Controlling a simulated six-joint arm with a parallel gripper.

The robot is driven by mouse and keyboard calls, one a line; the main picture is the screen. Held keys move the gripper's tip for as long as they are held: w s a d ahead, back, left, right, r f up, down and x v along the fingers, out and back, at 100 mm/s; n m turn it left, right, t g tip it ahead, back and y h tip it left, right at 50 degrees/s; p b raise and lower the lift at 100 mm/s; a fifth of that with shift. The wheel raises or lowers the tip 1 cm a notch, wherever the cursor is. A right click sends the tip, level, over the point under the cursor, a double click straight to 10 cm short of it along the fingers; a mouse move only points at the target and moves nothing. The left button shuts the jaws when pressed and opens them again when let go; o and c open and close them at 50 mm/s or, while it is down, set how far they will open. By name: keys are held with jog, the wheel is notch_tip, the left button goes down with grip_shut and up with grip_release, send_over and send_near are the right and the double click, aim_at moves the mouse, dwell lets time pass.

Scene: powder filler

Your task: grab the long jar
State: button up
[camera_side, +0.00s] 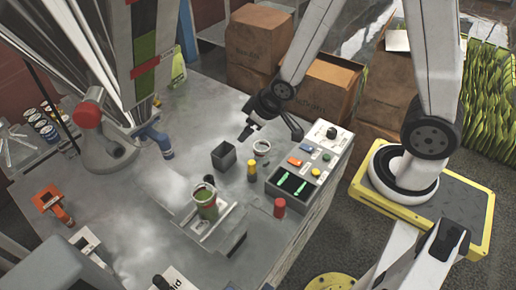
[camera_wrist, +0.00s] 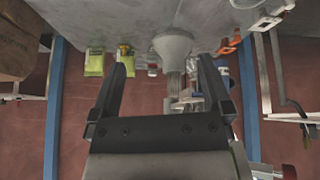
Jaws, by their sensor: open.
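A jar with green contents (camera_side: 206,207) stands upright on a small scale-like plate (camera_side: 226,219) near the middle of the table in the side view. I cannot tell for certain that it is the long jar. My gripper (camera_side: 272,129) is above the table, up and to the right of this jar in the picture and clearly apart from it. In the wrist view my gripper (camera_wrist: 163,78) has its two dark fingers spread wide with nothing held between them. I cannot make out this jar in the wrist view.
A dark square cup (camera_side: 224,156), a white ring-shaped cup (camera_side: 262,147), a yellow bottle (camera_side: 251,171) and a red cylinder (camera_side: 279,207) stand near the jar. A control panel (camera_side: 310,165) lines the right table edge. A grey cone (camera_wrist: 174,46) shows beyond my fingers.

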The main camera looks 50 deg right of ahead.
jog(key=w+a+f+n+t+y, duration=0.2)
jog(key=w+a+f+n+y, duration=0.1)
jog(key=a+f, duration=0.2)
jog(key=n+t+y, duration=0.2)
jog(key=t+y, duration=0.1)
jog(key=y, duration=0.2)
send_over(206, 198)
jog(key=s+d, duration=0.2)
jog(key=d, duration=0.2)
jog(key=shift+f, duration=2.35)
jog(key=shift+f, duration=0.1)
notch_tip(206, 198, down, 6)
jog(key=shift+f+g, duration=0.15)
jog(key=shift+g, duration=0.15)
jog(key=shift+f+x, duration=0.1)
jog(key=shift+x, duration=1.2)
jog(key=shift+f+x, duration=0.15)
jog(key=shift+x, duration=1.1)
jog(key=shift+d, duration=0.15)
